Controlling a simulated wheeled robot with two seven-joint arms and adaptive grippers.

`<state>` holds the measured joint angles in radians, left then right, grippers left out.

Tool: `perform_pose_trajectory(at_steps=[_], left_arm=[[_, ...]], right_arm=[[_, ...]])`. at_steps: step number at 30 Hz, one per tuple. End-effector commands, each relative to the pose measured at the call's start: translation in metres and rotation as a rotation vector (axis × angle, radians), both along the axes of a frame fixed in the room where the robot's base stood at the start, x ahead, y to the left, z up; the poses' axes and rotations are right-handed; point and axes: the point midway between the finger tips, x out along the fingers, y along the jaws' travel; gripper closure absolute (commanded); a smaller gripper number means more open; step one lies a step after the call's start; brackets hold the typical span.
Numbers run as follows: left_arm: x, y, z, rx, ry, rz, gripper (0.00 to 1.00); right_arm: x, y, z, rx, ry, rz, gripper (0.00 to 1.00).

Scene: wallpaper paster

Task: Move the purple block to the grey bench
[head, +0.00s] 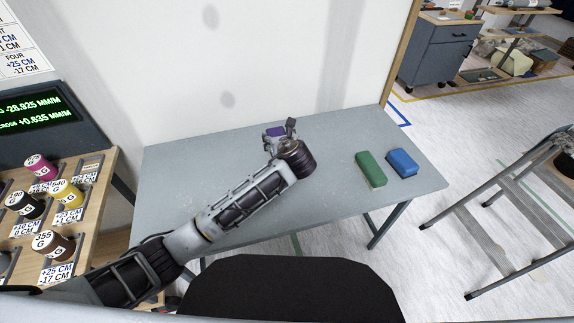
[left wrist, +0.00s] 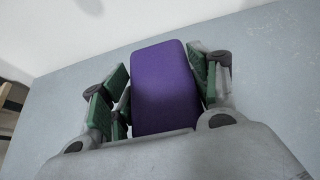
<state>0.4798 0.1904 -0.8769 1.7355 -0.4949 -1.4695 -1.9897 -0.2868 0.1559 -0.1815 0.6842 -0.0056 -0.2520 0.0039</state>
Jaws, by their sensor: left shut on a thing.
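The purple block (left wrist: 165,88) fills the space between the green-padded fingers of my left gripper (left wrist: 163,92) in the left wrist view. The gripper is shut on it. In the head view, a small part of the purple block (head: 276,131) shows at my left gripper (head: 279,130), over the back middle part of the grey bench (head: 330,135). I cannot tell whether the block touches the bench top. My right gripper is not in view.
A green block (head: 371,169) and a blue block (head: 402,163) lie side by side on the bench's right part. A wooden stand with several weighted spools (head: 68,193) is at the left. A stepladder (head: 520,205) stands at the right. A white wall runs behind the bench.

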Motion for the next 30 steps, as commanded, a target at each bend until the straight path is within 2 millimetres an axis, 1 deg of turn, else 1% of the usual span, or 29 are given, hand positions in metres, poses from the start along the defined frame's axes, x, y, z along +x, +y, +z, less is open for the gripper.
perform_pose_trajectory(at_steps=[4, 8, 11, 18, 21, 30], left_arm=[[0.0, 0.0, -0.001, 0.0, -0.001, 0.0, 0.66], [0.0, 0.0, -0.01, 0.001, 0.001, 0.0, 0.66], [-0.001, 0.0, -0.023, 0.0, 0.003, 0.0, 0.66], [-0.001, 0.0, -0.054, 0.001, 0.001, 0.0, 0.66], [0.0, 0.0, -0.061, 0.001, 0.001, 0.0, 0.66], [0.0, 0.0, -0.062, 0.0, 0.0, -0.001, 0.66]], right_arm=[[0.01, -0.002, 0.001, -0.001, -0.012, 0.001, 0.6], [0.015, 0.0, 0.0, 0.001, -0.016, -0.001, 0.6], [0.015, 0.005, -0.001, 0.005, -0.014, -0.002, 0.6], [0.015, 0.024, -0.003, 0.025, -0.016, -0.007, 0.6], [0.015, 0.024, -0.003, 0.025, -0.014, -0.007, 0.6], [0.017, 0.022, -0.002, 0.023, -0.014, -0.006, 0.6]])
